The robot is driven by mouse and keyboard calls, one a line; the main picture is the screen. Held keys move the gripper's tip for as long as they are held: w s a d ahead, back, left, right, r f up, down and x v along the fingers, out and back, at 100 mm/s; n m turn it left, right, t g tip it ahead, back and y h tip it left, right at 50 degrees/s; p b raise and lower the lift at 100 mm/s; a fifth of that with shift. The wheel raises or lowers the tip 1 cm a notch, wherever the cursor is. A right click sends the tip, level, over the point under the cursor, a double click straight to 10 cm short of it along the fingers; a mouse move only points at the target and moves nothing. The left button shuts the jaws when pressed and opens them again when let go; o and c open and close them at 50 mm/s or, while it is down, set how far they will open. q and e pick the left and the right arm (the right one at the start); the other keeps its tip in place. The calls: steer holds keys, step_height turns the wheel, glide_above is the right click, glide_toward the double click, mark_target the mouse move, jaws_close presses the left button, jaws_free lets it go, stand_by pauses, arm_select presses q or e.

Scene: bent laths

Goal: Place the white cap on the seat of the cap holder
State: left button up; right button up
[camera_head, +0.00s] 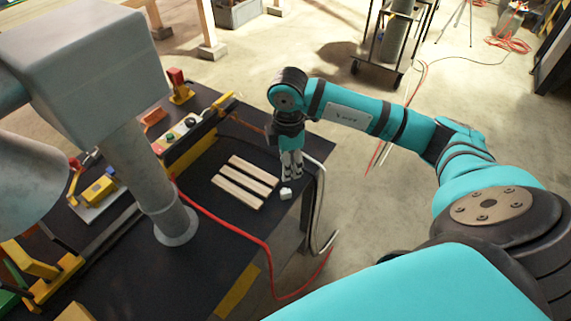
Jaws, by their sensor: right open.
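A small white cap (286,193) lies on the dark table near its right edge, beside the pale laths. My right gripper (291,175) points down just behind the cap, with its fingertips close above the table. It is open, and nothing shows between its fingers. Whether a finger touches the cap is too small to tell. I cannot make out the cap holder or its seat for sure. My left gripper is not in view.
Several pale wooden laths (245,182) lie side by side on the dark table (222,233). A large grey post (152,190) stands left of them and hides part of the table. A red cable (240,232) crosses the front edge. A yellow block (100,189) sits at the left.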

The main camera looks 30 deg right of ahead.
steer(key=p, duration=0.1)
glide_above(290, 190)
steer(key=f, duration=0.6)
steer(key=shift+w+a+f, duration=0.1)
steer(key=shift+a+f, duration=0.25)
steer(key=f+p, duration=0.1)
steer(key=f, duration=0.1)
steer(key=f+p, duration=0.1)
steer(key=f, duration=0.1)
steer(key=shift+d+f+p, duration=0.2)
steer(key=shift+f+p, duration=0.1)
steer(key=shift+f, duration=0.4)
steer(key=shift+c, duration=0.4)
steer(key=c, duration=0.6)
steer(key=shift+c, duration=0.2)
steer(key=shift+r, duration=0.1)
